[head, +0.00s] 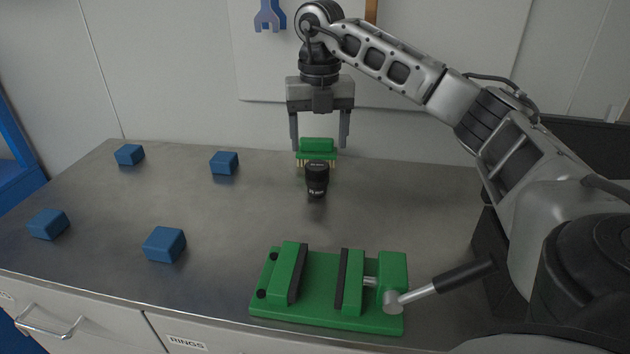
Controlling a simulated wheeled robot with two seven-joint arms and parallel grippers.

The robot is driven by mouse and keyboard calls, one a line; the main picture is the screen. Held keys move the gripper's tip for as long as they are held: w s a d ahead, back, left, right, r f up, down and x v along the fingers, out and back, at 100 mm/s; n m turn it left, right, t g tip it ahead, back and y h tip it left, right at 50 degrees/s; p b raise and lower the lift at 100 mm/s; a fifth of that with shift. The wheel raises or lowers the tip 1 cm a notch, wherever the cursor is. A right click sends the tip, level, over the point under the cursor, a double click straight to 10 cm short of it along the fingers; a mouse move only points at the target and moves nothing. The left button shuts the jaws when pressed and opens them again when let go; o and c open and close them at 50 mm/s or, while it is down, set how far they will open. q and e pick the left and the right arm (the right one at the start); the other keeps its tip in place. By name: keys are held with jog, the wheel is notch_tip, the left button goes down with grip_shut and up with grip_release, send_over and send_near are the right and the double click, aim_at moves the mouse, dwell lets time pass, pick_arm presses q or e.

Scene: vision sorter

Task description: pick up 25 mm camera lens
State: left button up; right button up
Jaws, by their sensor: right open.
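The camera lens (317,181) is a small black cylinder with light markings. It stands upright on the metal bench, right of the middle. My right gripper (320,145) is open and points down, with its two fingers spread. It is behind and above the lens, and its fingertips are apart from the lens. Between and below the fingers is a green connector block (317,147) with brass-coloured pins, just behind the lens. I cannot tell whether the fingers touch the block. My left gripper is not in view.
A green vise (325,310) with a black-gripped handle is at the bench's front. Blue blocks (165,244), (49,224), (224,162) and (130,154) lie to the left. The bench (250,215) is clear between the blocks and the lens.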

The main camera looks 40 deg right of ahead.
aim_at(317, 165)
notch_tip(317, 165, down, 4)
jog(key=shift+f, duration=0.2)
jog(key=shift+w+d+f+p, duration=0.1)
jog(key=shift+w+f+p, duration=0.1)
jog(key=shift+f, duration=1.1)
jog(key=shift+w+d+f+p, duration=0.1)
jog(key=shift+w+f+p, duration=0.1)
jog(key=shift+f, duration=1.1)
jog(key=c, duration=1.2)
